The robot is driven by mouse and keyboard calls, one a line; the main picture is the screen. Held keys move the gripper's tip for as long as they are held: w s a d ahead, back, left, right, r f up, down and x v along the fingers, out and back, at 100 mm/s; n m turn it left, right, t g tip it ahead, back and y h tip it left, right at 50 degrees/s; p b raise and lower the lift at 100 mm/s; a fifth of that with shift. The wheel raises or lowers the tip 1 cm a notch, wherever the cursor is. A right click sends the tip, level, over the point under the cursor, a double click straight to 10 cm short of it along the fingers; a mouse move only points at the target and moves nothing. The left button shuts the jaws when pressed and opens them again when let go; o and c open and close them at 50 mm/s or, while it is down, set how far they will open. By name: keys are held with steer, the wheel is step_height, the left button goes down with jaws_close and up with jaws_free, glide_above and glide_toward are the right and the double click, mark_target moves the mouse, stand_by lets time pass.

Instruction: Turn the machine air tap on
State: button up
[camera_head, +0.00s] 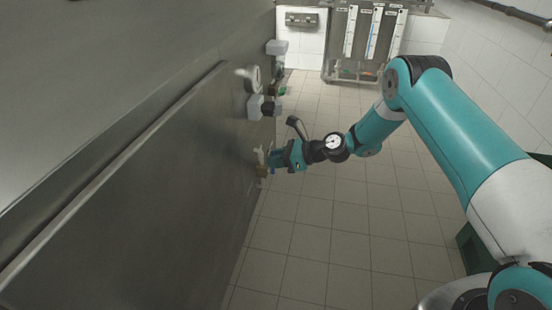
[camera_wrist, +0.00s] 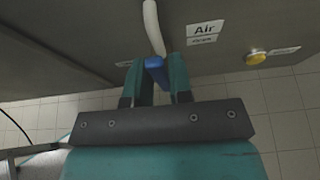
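The air tap shows in the wrist view as a blue handle (camera_wrist: 156,68) below a pale hose or pipe (camera_wrist: 152,26). A white label reading "Air" (camera_wrist: 205,29) is on the metal panel to its right. My gripper (camera_wrist: 160,72) has its two teal fingers on either side of the blue handle, which nearly fills the gap. I cannot tell whether both fingers press on it. In the head view my gripper (camera_head: 272,159) is at the side of the metal machine (camera_head: 130,190), beside a small brass-coloured fitting (camera_head: 261,171), and hides most of the tap.
A yellow knob (camera_wrist: 256,57) is on the panel to the right of the label. Several white and grey fittings (camera_head: 256,107) stick out of the machine farther along. A rack with gauges (camera_head: 365,40) stands at the back. The tiled floor (camera_head: 340,215) beside the machine is clear.

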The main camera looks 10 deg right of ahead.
steer(key=o, duration=0.3)
steer(key=p+v, duration=0.1)
steer(key=v, duration=1.6)
steer(key=shift+r, duration=0.25)
steer(key=shift+d, duration=0.15)
